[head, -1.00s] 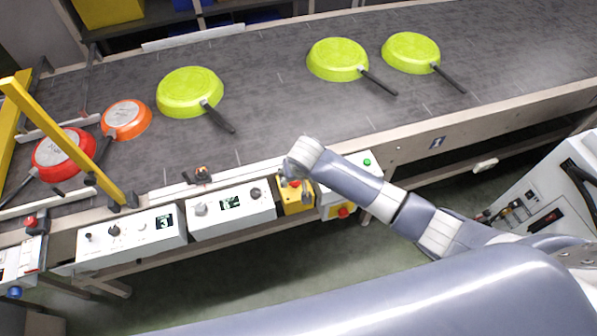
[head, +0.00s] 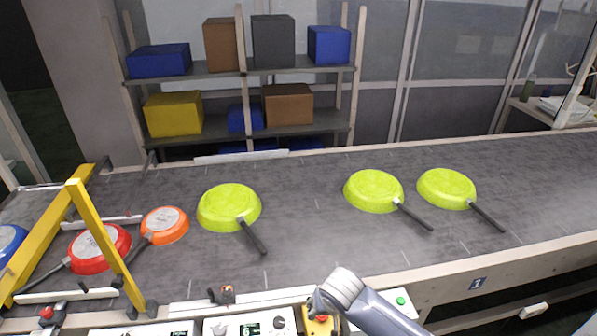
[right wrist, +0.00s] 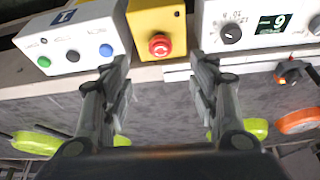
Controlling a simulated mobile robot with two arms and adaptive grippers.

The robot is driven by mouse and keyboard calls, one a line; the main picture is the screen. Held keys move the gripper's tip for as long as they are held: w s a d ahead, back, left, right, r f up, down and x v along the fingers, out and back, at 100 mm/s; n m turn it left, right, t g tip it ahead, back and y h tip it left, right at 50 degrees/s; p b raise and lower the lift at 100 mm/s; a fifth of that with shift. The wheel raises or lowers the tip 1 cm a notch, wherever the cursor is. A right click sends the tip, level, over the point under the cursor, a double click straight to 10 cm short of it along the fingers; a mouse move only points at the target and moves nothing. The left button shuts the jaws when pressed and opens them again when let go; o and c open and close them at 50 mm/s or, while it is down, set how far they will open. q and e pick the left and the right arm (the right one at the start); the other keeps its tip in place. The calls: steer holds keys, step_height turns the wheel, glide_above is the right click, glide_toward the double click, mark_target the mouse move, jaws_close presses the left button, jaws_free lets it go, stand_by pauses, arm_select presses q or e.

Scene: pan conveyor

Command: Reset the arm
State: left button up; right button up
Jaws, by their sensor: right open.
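My right arm (head: 362,303) comes in from the bottom right in the head view, its end beside the yellow button box (head: 318,325) at the conveyor's front edge. Its fingers are hidden there. In the right wrist view my right gripper (right wrist: 160,60) is open with nothing between its fingers. The yellow box with its red emergency button (right wrist: 160,44) lies just beyond the fingertips; I cannot tell whether they touch. My left gripper is not in view.
The conveyor (head: 310,215) carries upturned pans: lime-green ones (head: 229,207), an orange one (head: 164,226) and a red one (head: 99,248) by the yellow frame (head: 100,235). Control boxes (head: 250,328) line the front edge. Shelves with boxes (head: 289,104) stand behind.

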steer(key=s+n+y, duration=0.2)
steer(key=s, duration=1.1)
steer(key=s+d+r+h, duration=0.2)
steer(key=s+d+r, duration=0.2)
steer(key=s+d, duration=0.7)
steer(key=s+a+f+g+b, duration=0.1)
steer(key=s+f+b, duration=0.15)
steer(key=f, duration=1.45)
steer(key=s+a+f+g+b, duration=0.1)
steer(key=f+b, duration=0.3)
steer(key=f, duration=1.3)
steer(key=s+d+f+b, duration=0.1)
steer(key=s+f+b, duration=0.1)
steer(key=s+f, duration=0.6)
steer(key=s+d+f+g+b, duration=0.1)
steer(key=s+f+b, duration=0.1)
steer(key=s+f, duration=0.7)
step_height(320, 180, down, 3)
steer(key=shift+d+b, duration=0.4)
